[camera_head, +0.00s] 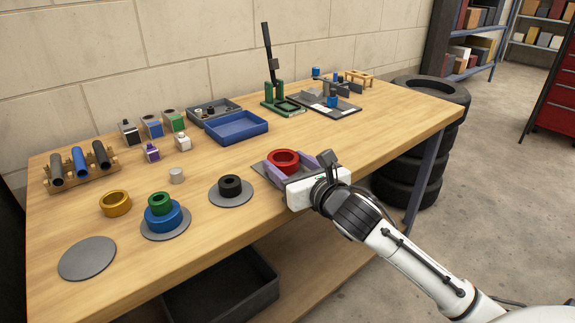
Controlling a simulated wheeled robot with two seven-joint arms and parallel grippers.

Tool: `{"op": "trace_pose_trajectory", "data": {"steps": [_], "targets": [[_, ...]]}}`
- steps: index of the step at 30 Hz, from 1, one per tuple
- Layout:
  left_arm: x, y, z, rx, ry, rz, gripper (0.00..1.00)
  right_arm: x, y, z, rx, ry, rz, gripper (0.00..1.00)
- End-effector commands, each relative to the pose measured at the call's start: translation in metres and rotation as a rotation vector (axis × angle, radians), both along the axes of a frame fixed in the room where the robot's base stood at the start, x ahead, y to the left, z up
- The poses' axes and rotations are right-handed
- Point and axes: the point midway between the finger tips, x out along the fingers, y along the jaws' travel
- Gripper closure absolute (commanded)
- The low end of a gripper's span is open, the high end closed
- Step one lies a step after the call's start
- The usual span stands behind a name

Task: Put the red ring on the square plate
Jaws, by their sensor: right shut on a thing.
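The red ring (283,161) is over the grey square plate (259,168), near the front edge of the table. My right gripper (296,167) comes in from the right, with its pale purple fingers on either side of the ring, and is shut on it. The fingers and the ring hide much of the plate. I cannot tell whether the ring touches the plate or is held just above it. My left gripper is not in view.
Left of the square plate, round grey plates hold a black ring (230,185) and stacked blue and green rings (160,214). A yellow ring (115,203) stands on the wood. An empty round plate (87,258) lies front left. A blue tray (236,127) is behind.

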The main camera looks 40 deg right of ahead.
Motion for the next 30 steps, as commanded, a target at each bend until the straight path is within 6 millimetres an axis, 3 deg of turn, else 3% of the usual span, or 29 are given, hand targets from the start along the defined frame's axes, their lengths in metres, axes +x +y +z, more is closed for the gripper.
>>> {"op": "trace_pose_trajectory", "data": {"steps": [4, 5, 8, 20, 30], "targets": [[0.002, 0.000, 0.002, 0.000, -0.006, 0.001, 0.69, 0.000, 0.000, -0.001, 0.000, -0.001, 0.001, 0.70], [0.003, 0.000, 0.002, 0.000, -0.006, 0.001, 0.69, 0.000, 0.000, -0.002, 0.001, 0.001, 0.000, 0.40], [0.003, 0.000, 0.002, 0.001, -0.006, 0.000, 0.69, 0.000, 0.000, -0.002, 0.001, 0.001, 0.000, 0.24], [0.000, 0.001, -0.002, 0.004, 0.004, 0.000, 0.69, -0.006, 0.001, 0.001, 0.000, 0.001, 0.001, 0.24], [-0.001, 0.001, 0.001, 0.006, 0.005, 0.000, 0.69, -0.069, 0.009, 0.010, 0.000, 0.005, 0.002, 0.24]]}}
